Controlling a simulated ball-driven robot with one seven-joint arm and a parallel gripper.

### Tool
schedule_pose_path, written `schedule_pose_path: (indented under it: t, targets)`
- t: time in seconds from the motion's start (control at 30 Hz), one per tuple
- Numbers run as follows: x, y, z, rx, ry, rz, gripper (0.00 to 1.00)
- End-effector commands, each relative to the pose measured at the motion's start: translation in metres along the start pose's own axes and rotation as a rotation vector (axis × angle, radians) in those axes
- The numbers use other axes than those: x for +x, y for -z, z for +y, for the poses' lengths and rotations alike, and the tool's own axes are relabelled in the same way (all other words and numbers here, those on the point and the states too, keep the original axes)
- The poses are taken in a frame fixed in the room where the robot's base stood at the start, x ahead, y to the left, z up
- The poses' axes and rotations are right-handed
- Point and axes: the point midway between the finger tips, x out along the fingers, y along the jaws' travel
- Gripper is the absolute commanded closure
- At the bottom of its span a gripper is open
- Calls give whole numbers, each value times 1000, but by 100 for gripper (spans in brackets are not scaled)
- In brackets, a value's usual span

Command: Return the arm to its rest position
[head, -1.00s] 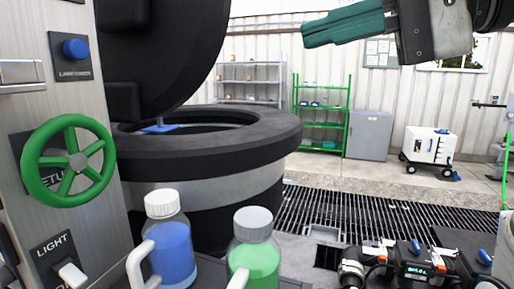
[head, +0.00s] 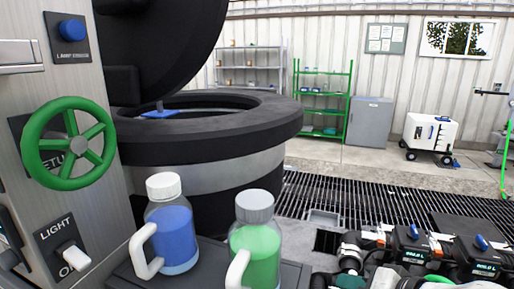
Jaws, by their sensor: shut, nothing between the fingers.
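My gripper and arm are not recognisable in the head view now.
A panel with a green handwheel (head: 70,150) and light switch (head: 72,256) stands close at left. A blue bottle (head: 172,240) and green bottle (head: 256,250) stand before a round, open-lidded vessel (head: 225,170). A pipe manifold (head: 415,250) fills the lower right.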

Motion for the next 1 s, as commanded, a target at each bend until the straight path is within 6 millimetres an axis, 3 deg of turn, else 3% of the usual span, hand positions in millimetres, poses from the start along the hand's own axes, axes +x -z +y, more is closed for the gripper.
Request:
schedule_pose_path:
  t: [0.03, 0.1, 0.27, 0.47, 0.53, 0.6, 0.73, 1.0]
  targets:
    - [3, -23, 27, -30, -62, -16, 100]
    - [2, -50, 62, -93, -150, -33, 100]
    - [-18, -115, 137, -260, -357, -114, 100]
    - [-70, -189, 215, -501, -598, -286, 100]
    - [-84, -216, 237, -491, -646, -379, 100]
    - [-97, -241, 254, -449, -678, -466, 100]
    - [-114, -272, 272, -400, -716, -572, 100]
    - [-121, -284, 278, -379, -729, -613, 100]
